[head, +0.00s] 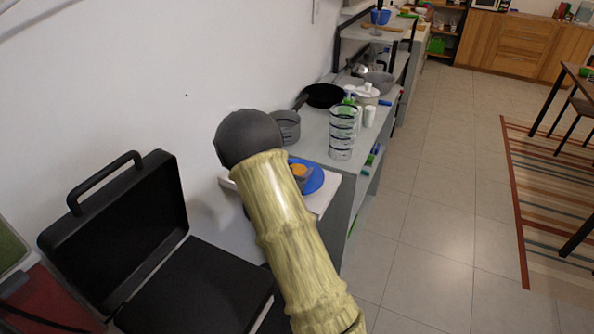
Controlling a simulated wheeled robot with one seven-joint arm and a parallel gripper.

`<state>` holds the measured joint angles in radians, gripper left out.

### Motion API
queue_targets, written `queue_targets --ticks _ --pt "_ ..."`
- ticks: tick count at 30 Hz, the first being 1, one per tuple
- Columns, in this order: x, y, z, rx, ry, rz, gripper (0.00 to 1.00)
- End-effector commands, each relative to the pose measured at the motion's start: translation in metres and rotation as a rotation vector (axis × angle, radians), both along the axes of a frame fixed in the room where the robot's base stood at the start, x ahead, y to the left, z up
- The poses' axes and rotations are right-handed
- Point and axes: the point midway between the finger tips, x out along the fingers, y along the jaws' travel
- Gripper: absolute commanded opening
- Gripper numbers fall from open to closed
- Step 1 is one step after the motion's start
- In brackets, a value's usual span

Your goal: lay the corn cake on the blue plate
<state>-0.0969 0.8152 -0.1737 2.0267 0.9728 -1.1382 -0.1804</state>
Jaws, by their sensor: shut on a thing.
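The blue plate (316,181) lies near the front end of the counter, in the middle of the head view. Its left part is hidden behind my arm. A small orange-yellow thing (298,170), perhaps the corn cake, shows over the plate right beside my arm. It is partly covered, and I cannot tell whether it rests on the plate or is held above it. My pale, ribbed arm with a dark rounded joint reaches up from the bottom of the view. My gripper is not visible; the arm hides that area.
A stack of clear glass containers (343,131) stands just behind the plate. A grey pot (286,127) and a black pan (323,95) are farther back by the wall. An open black case-like grill (125,225) is at the left.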

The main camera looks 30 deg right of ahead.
Motion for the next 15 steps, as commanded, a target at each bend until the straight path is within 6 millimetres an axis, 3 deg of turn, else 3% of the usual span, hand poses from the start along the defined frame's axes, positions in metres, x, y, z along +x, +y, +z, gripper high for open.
queue_targets --ticks 3,4,7,15 --pt "0.0001 0.0001 -0.0035 0.000 0.000 0.000 0.28" --pt "-0.0001 0.0001 -0.0035 0.000 0.000 0.000 0.58" --pt "-0.0001 0.0001 -0.0026 0.000 0.000 0.000 0.77" --pt "-0.0001 0.0001 -0.0023 0.000 0.000 0.000 0.78"
